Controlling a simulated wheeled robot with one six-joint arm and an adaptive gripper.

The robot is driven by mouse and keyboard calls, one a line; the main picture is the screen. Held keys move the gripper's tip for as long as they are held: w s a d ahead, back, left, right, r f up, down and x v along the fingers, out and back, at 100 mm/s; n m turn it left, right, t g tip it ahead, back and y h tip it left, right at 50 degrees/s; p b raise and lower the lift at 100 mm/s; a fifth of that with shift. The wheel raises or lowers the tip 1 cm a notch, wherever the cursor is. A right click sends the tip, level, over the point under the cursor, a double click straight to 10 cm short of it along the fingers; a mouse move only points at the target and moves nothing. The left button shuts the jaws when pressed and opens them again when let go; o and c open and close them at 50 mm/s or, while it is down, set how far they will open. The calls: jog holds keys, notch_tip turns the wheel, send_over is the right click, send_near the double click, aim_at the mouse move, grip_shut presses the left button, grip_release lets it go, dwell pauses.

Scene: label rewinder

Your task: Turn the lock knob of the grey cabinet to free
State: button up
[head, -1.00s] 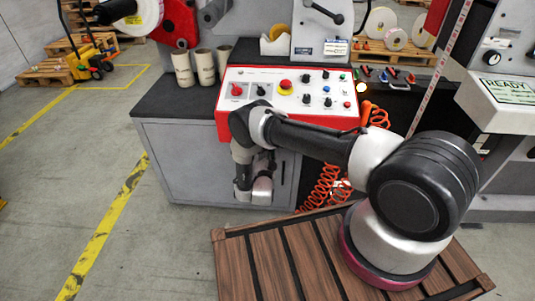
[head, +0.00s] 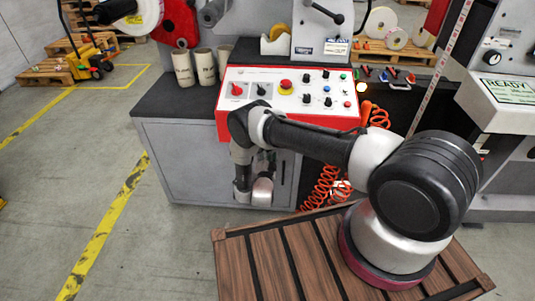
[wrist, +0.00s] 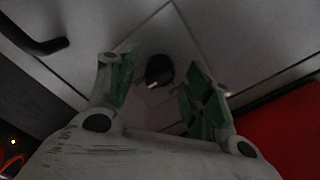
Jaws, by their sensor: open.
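The grey cabinet (head: 185,165) stands under the red-rimmed control panel in the head view. Its lock knob (wrist: 159,70) shows in the wrist view as a small round black knob with a white mark, on a light square plate. The mark points toward the lower left of the picture. My gripper (wrist: 161,62) is open, with one green-padded finger on each side of the knob. Gaps show between the knob and both pads, and I cannot tell the depth. In the head view my arm hides the knob and most of the gripper.
A dark handle (wrist: 35,40) is at upper left in the wrist view, and a red surface (wrist: 285,130) lies at right. In the head view, orange coiled hoses (head: 325,188) hang right of the cabinet, and a wooden pallet-like platform (head: 235,270) is in front.

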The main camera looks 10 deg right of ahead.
jog(key=v, duration=1.1)
jog(key=shift+s, duration=0.15)
